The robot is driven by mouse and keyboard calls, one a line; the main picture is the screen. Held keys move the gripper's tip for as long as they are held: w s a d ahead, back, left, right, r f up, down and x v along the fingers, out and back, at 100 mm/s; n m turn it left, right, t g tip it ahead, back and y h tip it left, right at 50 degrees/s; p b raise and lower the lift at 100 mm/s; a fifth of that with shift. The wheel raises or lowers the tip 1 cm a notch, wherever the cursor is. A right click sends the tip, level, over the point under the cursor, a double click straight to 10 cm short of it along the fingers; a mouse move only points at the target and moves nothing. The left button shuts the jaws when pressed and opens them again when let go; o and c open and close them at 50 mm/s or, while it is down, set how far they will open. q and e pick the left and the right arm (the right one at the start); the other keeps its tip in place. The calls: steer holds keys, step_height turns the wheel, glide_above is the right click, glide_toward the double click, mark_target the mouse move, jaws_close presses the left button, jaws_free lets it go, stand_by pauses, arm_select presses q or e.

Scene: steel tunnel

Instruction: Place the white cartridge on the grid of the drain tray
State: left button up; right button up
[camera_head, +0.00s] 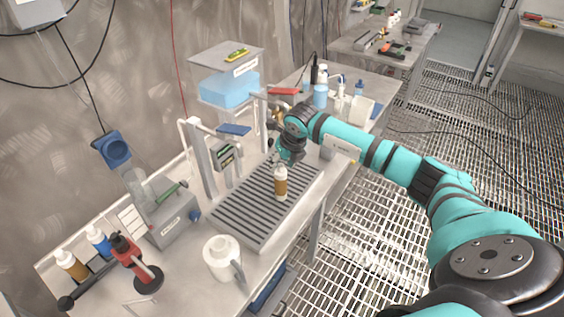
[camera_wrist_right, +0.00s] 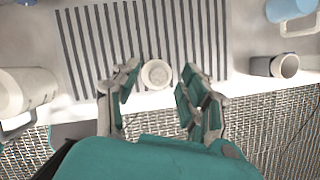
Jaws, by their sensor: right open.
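The white cartridge (camera_head: 281,184), with a tan band around its side, appears to stand upright on the slatted grid of the drain tray (camera_head: 238,236), near the tray's right-hand edge. In the right wrist view the round white top of the cartridge (camera_wrist_right: 156,74) shows against the dark slats of the drain tray (camera_wrist_right: 70,45). My right gripper (camera_head: 284,163) is just above and behind the cartridge in the head view. In the wrist view the right gripper (camera_wrist_right: 158,85) is open, with a finger on each side of the cartridge and visible gaps. My left gripper is not in view.
A white jug (camera_head: 222,258) stands at the tray's near end. A post with a display (camera_head: 224,155) rises behind the tray. Bottles (camera_head: 320,95) stand at the far end.

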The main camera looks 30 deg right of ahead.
steer(key=shift+r, duration=0.15)
steer(key=shift+s+r, duration=0.1)
steer(key=shift+r, duration=0.3)
steer(key=b+v, duration=0.4)
steer(key=v, duration=0.7)
